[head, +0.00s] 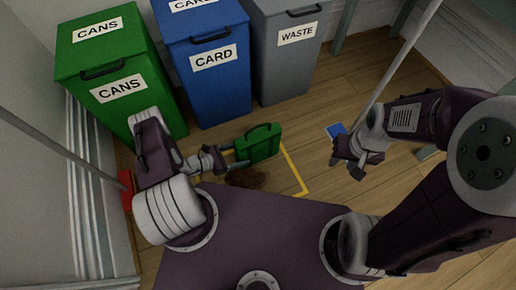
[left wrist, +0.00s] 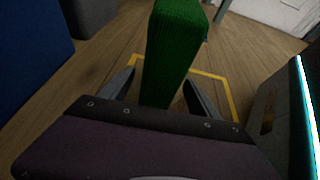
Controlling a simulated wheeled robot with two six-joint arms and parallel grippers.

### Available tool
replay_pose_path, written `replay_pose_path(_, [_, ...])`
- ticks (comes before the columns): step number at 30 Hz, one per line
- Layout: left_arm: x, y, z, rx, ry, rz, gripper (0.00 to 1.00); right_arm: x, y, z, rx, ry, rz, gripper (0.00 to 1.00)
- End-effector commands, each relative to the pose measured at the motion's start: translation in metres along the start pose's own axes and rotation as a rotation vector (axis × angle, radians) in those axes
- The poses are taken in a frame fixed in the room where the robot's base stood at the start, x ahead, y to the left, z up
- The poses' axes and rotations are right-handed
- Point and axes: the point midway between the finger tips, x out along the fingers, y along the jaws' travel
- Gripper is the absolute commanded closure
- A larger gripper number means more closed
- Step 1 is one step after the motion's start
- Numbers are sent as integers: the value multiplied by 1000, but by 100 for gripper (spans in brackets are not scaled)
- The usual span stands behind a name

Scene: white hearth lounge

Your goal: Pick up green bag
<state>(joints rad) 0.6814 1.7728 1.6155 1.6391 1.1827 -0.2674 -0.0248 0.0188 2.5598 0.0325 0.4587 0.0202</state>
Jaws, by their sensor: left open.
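The green bag (head: 259,144) stands upright on the wooden floor, inside a yellow taped outline, in front of the bins. It has a handle on top. My left gripper (head: 236,159) is at the bag's left end. In the left wrist view the green bag (left wrist: 170,55) rises between the two open fingers of the left gripper (left wrist: 163,92), one finger on each side. I cannot tell whether the fingers touch it. My right gripper (head: 357,165) hangs over the floor to the right, apart from the bag; its jaw state is unclear.
A green cans bin (head: 120,125), a blue card bin (head: 218,95) and a grey waste bin (head: 285,70) stand behind the bag. A blue object (head: 335,130) lies by a pole near my right gripper. A dark stain (head: 248,178) marks the floor before the bag.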

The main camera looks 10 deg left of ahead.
Motion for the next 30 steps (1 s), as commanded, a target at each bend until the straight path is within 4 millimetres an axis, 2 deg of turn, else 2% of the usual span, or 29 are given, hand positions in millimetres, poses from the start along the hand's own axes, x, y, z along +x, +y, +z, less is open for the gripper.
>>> replay_pose_path(1, [12, -1, -9, 1, 1, -6, 29, 16, 0, 2, 0, 0, 0, 64])
replay_pose_path(4, [32, 0, -12, 3, 0, -7, 29, 35, 1, 4, 0, -1, 0, 64])
replay_pose_path(9, [48, 0, -6, 2, 1, -4, 29, 40, 1, 4, 0, -1, 0, 64])
replay_pose_path(15, [47, 1, -4, 0, 1, -1, 29, 37, 1, 4, 0, 0, 0, 64])
replay_pose_path(17, [47, 1, -4, 0, 1, -1, 43, 37, 1, 4, 0, 0, 0, 64])
replay_pose_path(23, [47, 1, -4, 0, 1, -2, 99, 37, 1, 4, 0, 0, 0, 64])
replay_pose_path(30, [47, 1, -3, 1, 0, -2, 100, 36, 1, 4, 0, 0, 0, 64])
